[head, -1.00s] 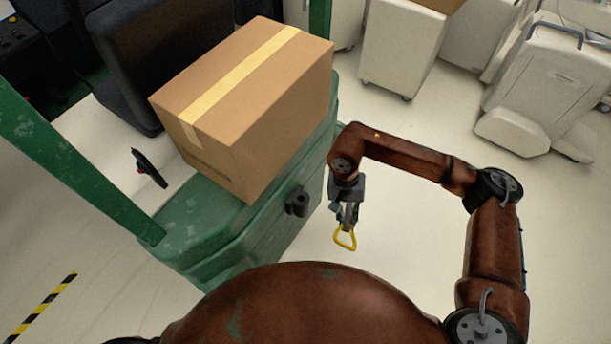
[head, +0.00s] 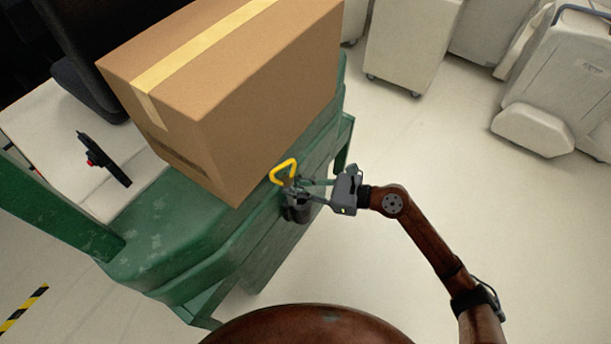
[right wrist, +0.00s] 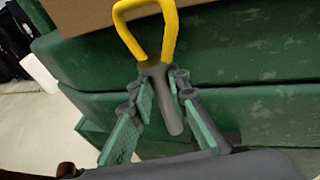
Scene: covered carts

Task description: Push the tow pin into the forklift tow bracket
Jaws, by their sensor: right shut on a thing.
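The tow pin has a yellow loop handle (head: 284,172) and a grey shaft (right wrist: 168,104). My right gripper (head: 292,188) is shut on the shaft just below the loop, with the loop upward. In the right wrist view its fingers (right wrist: 159,86) lie on both sides of the shaft, whose lower end shows free and leans a little. The dark tow bracket (head: 298,213) is on the green forklift body (head: 190,240). In the head view the pin and fingers are just above the bracket and partly cover it; their exact alignment cannot be told. My left gripper is not in view.
A large taped cardboard box (head: 245,105) sits on the forklift, close behind the pin. Pale covered carts (head: 412,45) stand at the back right. The pale floor (head: 480,200) to the right of the forklift is clear.

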